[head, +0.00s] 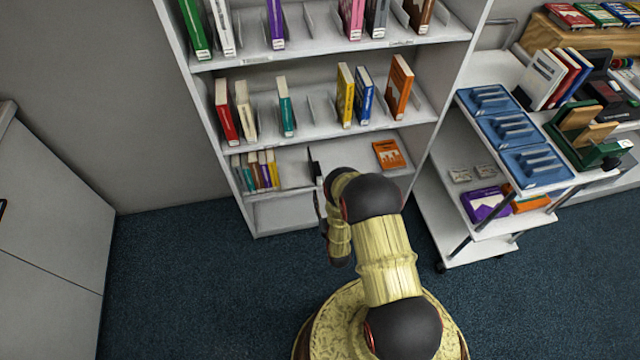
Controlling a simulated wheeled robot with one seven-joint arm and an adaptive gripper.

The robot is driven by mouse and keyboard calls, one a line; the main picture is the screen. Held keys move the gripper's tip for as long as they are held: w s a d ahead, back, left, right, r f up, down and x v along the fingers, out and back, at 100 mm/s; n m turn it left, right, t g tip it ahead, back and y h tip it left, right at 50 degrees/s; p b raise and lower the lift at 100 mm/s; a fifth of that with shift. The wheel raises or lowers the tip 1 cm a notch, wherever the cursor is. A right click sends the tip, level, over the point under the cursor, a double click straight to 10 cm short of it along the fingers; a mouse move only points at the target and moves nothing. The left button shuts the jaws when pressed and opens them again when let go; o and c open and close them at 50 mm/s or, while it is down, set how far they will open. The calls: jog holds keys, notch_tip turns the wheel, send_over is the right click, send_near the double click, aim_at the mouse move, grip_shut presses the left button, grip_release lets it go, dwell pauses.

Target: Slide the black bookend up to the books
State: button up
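A row of several thin books (255,172) stands upright at the left end of the lowest visible shelf (292,163). The black bookend (314,162) appears as a small dark upright shape near the middle of that shelf. A clear stretch of shelf separates it from the books. My gripper (320,197) is a small dark shape at the shelf's front edge, just below the bookend in the picture. My arm partly hides it, so its fingers and any contact with the bookend cannot be made out.
An orange book (389,154) lies flat on the same shelf to the right. Shelves with spaced books are above. A white cart (470,205) with blue trays (513,130) stands to the right. A grey cabinet (50,240) is at left; the floor between is clear.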

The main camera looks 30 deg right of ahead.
aim_at(319, 181)
jog(key=shift+b+x, duration=1.35)
jog(key=shift+x, duration=2.25)
jog(key=shift+r, duration=0.15)
jog(key=shift+c, duration=1.2)
jog(key=c, duration=0.7)
grip_shut()
